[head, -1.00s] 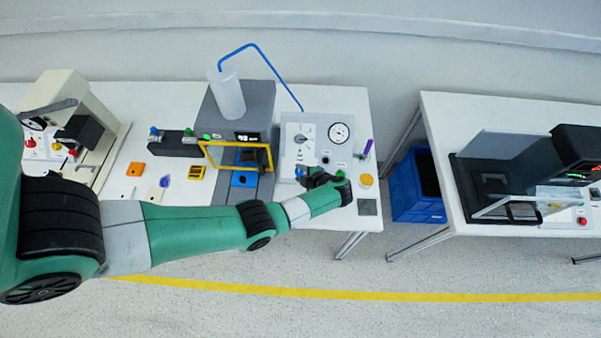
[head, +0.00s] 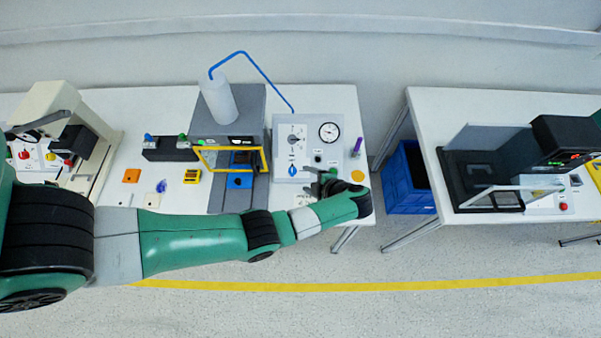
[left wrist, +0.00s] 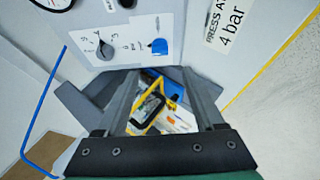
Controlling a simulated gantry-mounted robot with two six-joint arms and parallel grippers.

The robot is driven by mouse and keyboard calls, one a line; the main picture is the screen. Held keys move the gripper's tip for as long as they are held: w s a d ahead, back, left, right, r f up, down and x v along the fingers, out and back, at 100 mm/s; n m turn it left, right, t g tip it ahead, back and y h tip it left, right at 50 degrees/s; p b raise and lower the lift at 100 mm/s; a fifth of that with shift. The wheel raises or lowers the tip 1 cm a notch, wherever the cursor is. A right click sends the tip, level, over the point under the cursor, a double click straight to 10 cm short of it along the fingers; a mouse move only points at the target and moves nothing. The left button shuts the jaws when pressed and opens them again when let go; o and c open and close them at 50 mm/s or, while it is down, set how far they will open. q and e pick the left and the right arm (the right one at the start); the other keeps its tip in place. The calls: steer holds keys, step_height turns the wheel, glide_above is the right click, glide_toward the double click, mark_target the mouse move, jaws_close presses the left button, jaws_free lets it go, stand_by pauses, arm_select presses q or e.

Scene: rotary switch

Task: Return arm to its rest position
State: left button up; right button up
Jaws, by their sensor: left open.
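My left arm reaches in from the left in the head view. Its gripper (head: 325,183) is at the lower front edge of the grey panel box (head: 335,163). In the left wrist view the two fingers (left wrist: 162,95) stand apart with nothing held between them. The dark rotary knob (head: 293,139) is on the panel's white plate, above the gripper in the head view; it also shows in the left wrist view (left wrist: 105,48), clear of the fingers. The gripper hides part of the panel's lower edge. My right gripper is not in view.
A pressure gauge (head: 329,131) is on the panel. Left of it stands a grey machine with a yellow frame (head: 209,160) and a blue tube (head: 265,75). A blue crate (head: 409,181) stands between the tables. Open floor (head: 400,310) lies in front.

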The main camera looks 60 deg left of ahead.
arm_select(q)
steer(key=shift+w+d+r, duration=0.1)
steer(key=shift+d+r, duration=0.35)
